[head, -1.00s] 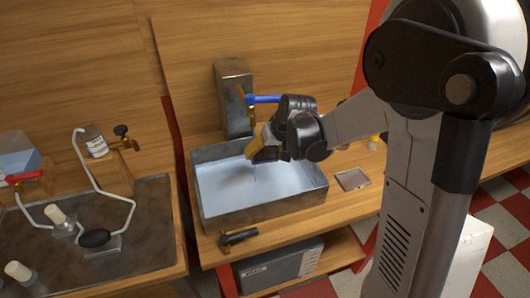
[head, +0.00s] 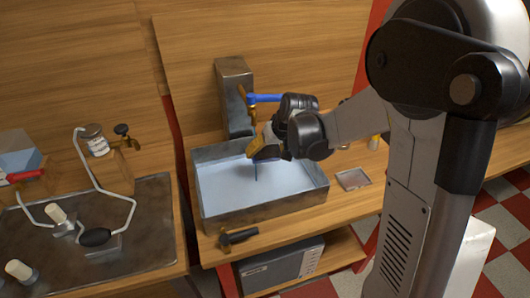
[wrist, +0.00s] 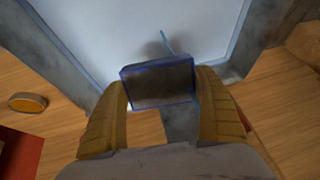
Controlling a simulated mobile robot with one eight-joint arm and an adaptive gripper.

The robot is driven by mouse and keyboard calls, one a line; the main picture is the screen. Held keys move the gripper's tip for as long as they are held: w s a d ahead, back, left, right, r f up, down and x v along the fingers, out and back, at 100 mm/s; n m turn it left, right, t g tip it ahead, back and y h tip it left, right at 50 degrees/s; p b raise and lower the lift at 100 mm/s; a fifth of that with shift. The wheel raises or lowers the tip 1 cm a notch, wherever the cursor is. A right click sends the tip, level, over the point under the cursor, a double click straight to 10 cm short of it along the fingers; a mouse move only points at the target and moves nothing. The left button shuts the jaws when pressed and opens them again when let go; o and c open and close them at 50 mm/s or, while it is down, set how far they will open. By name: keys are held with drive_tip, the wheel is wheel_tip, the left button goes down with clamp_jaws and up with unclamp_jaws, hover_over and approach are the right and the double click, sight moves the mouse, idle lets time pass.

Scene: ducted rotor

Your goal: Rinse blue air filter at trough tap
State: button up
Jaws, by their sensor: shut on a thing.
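My gripper (wrist: 162,90) is shut on the air filter (wrist: 158,83), a small block with a blue frame and a dark grey-brown face. The head view shows my gripper (head: 262,146) over the metal trough (head: 268,207), below and just right of the tap. The filter is mostly hidden there. The tap (head: 249,110) is on a metal post and has a blue lever (head: 266,98). A thin blue streak (head: 256,173) hangs below my gripper, and one shows beyond the filter in the wrist view (wrist: 166,43). I cannot tell whether water touches the filter.
A wooden panel stands behind.

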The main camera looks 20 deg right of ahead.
idle(0.3)
drive_tip(key=shift+w+d, duration=0.15)
drive_tip(key=shift+d, duration=0.4)
drive_tip(key=s+d, duration=0.2)
drive_tip(key=s, duration=0.5)
drive_tip(key=shift+s+d, duration=0.25)
drive_tip(key=shift+s, duration=0.05)
idle(1.3)
drive_tip(key=s+d+r+p, duration=0.1)
drive_tip(key=s+r+p, duration=0.2)
drive_tip(key=s+r, duration=0.1)
drive_tip(key=shift+s+d+p, duration=0.3)
drive_tip(key=shift+s+p, duration=0.05)
